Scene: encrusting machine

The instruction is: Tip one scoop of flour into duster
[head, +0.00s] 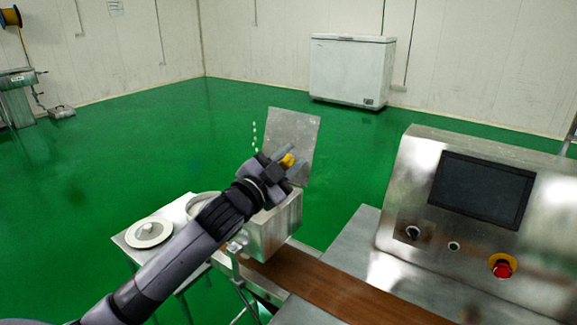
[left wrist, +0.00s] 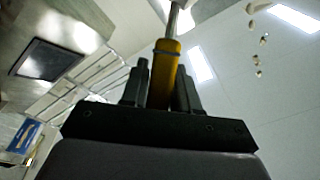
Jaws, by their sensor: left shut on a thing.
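My left gripper (head: 284,163) is shut on the yellow handle of the scoop (head: 288,159), above the duster. In the left wrist view the yellow handle (left wrist: 165,75) stands between the fingers (left wrist: 160,88), with a metal shaft beyond it; the scoop's bowl is mostly out of sight. Several small pale flour clumps (head: 254,137) hang in the air left of the gripper; they also show in the left wrist view (left wrist: 260,58). The duster (head: 282,225) is a metal box with its lid (head: 300,130) standing open. Its inside is hidden by my arm. My right gripper is not in view.
A round container (head: 200,203), partly behind my arm, and a white round lid with a knob (head: 150,232) are on a small metal table. A brown conveyor belt (head: 335,292) runs below the duster. A control panel (head: 482,190) stands at right.

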